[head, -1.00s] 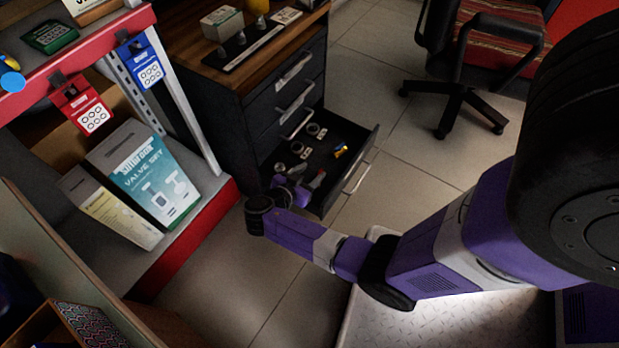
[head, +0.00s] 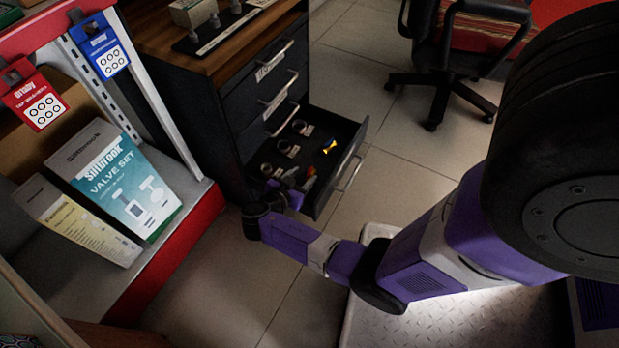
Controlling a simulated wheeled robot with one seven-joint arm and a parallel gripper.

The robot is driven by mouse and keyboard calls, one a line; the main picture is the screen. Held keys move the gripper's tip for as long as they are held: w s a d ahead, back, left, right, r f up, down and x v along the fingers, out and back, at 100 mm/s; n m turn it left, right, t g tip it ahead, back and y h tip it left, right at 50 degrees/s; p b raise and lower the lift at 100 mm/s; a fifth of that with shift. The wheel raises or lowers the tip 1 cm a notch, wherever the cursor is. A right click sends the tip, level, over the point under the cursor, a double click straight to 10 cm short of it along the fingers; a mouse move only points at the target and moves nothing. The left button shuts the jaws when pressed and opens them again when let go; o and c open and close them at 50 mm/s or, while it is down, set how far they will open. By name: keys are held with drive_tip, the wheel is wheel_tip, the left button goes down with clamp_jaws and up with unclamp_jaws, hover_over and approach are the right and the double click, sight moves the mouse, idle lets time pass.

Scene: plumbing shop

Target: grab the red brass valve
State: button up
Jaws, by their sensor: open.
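The lowest drawer (head: 349,160) of the dark cabinet is pulled open, with small fittings inside.
Several ring-like fittings (head: 288,148) and a yellow-and-blue piece (head: 330,147) lie in the drawer. A shelf with a valve set box (head: 122,190) stands at left. An office chair (head: 440,85) is at the back. Floor right of the drawer is clear.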

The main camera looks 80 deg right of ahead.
sight(308, 172)
drive_tip(key=b+x, duration=0.1)
drive_tip(key=x, duration=0.3)
drive_tip(key=shift+s+d+f+b, duration=0.1)
drive_tip(key=shift+b, duration=0.2)
clamp_jaws()
